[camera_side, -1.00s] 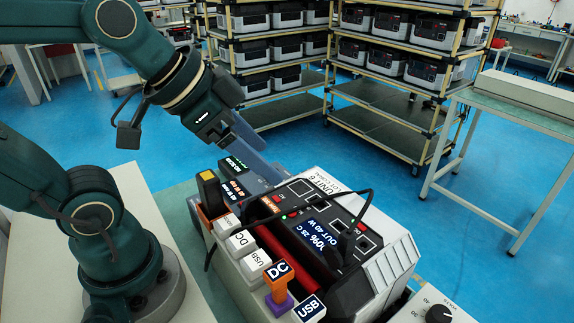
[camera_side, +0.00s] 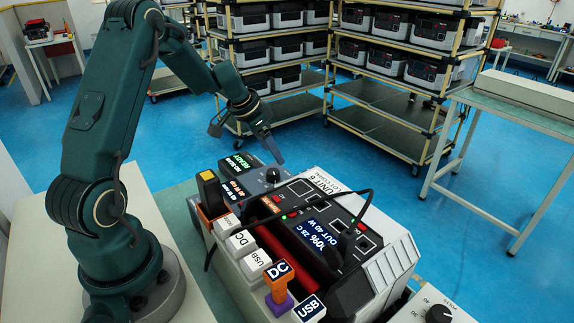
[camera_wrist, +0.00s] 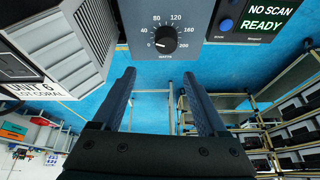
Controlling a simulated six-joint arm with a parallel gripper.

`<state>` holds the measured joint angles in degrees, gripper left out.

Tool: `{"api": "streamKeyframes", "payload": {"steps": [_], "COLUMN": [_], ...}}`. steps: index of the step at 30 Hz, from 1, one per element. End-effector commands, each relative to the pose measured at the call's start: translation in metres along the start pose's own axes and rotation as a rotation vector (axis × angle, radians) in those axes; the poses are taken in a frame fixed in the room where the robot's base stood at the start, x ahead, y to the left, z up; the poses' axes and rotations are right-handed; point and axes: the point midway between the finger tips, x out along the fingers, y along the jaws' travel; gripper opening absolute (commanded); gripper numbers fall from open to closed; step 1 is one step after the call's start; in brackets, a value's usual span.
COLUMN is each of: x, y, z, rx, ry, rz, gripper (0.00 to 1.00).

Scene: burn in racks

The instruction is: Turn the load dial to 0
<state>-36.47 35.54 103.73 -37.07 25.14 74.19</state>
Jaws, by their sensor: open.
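The load dial (camera_wrist: 166,39) is a black round knob on a grey panel marked 0 to 200 watts, at the top centre of the wrist view. Its light mark seems to lie on the lower left, near the 0 end; the exact reading is too small to tell. In the side view the dial (camera_side: 273,175) stands on the load box at the unit's back end. My gripper (camera_wrist: 158,72) is open and empty, its fingertips apart from the knob. In the side view my gripper (camera_side: 277,155) is above and just behind the dial.
The power station (camera_side: 330,215), labelled UNIT 6, shows OUT 40 W and has a black cable looping over it. A status screen (camera_wrist: 263,17) reads NO SCAN, READY. DC and USB blocks (camera_side: 240,242) stand along the near side. Shelf racks (camera_side: 400,90) stand behind.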

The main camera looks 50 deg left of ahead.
Motion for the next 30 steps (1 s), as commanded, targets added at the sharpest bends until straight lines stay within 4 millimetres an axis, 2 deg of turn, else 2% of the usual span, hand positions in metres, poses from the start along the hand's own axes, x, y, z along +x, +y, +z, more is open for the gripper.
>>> {"api": "streamKeyframes", "payload": {"steps": [1, 4, 8, 18, 29, 30], "x": [0.007, 0.015, 0.023, 0.059, 0.064, 0.064], "y": [-0.004, -0.007, -0.009, -0.008, -0.008, -0.008], "z": [0.011, 0.022, 0.023, 0.024, 0.024, 0.024], "rx": [-0.025, -0.052, -0.058, -0.055, -0.055, -0.055], "ry": [-0.021, -0.042, -0.042, -0.043, -0.041, -0.041], "rz": [0.009, 0.018, 0.018, 0.017, 0.015, 0.015], "gripper": [0.76, 0.76, 0.76, 0.76, 0.76, 0.64]}}
